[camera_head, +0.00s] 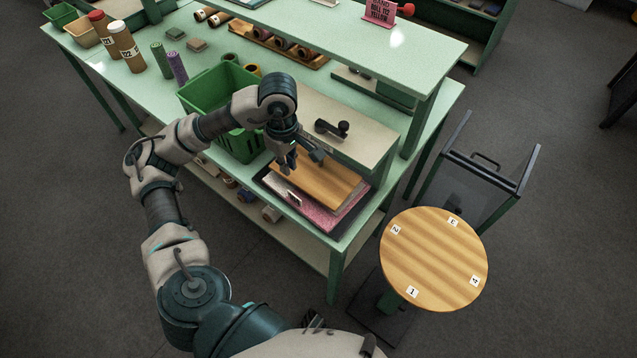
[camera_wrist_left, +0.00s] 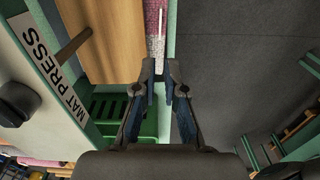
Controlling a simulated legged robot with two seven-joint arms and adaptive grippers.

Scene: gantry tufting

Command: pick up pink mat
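The pink mat (camera_head: 324,217) lies flat in a dark tray (camera_head: 346,232) at the near right corner of the green table. A wooden board (camera_head: 325,183) covers much of it, leaving a pink and whitish strip along the near edge. A small white tag (camera_head: 293,197) sits on that strip. My left gripper (camera_head: 300,165) is open and empty, above the far left part of the board. In the left wrist view the fingertips (camera_wrist_left: 161,70) point toward the pink strip (camera_wrist_left: 153,38), with a gap between them. My right gripper does not show clearly.
The mat press (camera_head: 350,140), with a dark handle, stands behind the board. A green bin (camera_head: 240,140) is left of it. Cones and yarn spools stand farther left. A round wooden stool-like table (camera_head: 435,260) and a dark-framed cart (camera_head: 470,185) stand at right.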

